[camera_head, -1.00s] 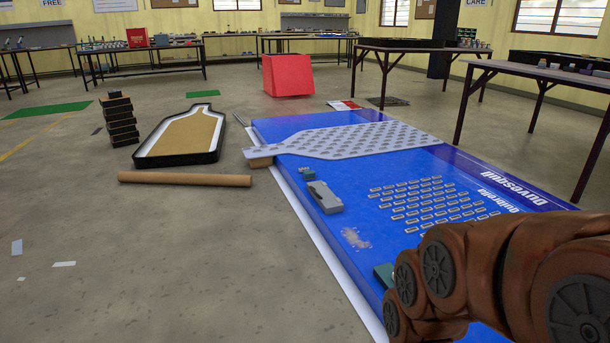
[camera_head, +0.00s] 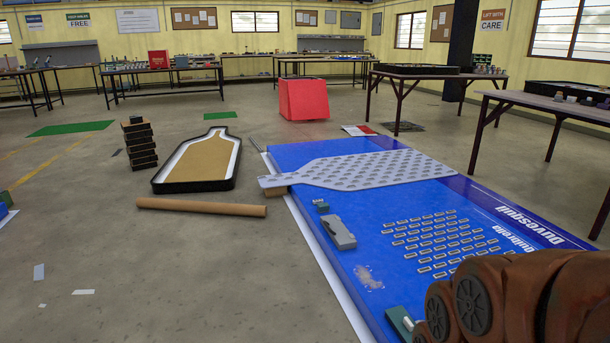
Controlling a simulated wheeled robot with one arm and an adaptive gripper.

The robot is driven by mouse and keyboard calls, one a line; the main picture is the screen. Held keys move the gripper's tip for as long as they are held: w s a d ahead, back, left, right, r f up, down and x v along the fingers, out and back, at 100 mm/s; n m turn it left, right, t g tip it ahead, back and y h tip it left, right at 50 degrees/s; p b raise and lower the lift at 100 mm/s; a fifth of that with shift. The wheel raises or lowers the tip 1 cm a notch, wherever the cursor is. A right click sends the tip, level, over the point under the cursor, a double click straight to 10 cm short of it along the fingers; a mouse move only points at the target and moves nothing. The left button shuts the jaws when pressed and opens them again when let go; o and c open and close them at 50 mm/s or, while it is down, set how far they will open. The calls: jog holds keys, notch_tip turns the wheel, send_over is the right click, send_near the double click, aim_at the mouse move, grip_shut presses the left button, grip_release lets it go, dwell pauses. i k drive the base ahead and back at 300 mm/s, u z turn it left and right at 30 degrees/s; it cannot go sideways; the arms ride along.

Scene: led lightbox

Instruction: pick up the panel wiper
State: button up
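A large blue panel (camera_head: 400,200) with white lettering lies flat on the floor at the centre right. A pale smudge (camera_head: 368,277) marks its near left part. A teal piece with a light bar across it (camera_head: 401,319) sits at the panel's near left edge, beside my arm and partly cut off by the frame. It may be the panel wiper, but I cannot tell for sure. A grey case-like object (camera_head: 339,232) and a small teal block (camera_head: 321,206) lie on the panel's left side. My brown arm fills the lower right corner. My gripper does not show.
A perforated grey bottle-shaped sheet (camera_head: 365,168) and rows of small modules (camera_head: 440,243) lie on the panel. Floor at lower left is mostly clear.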

aim_at(322, 208)
jog(key=u, duration=0.45)
jog(key=i, duration=1.4)
jog(key=u, duration=0.4)
jog(key=i, duration=1.8)
jog(key=z, duration=0.55)
jog(key=i, duration=1.2)
jog(key=z, duration=0.35)
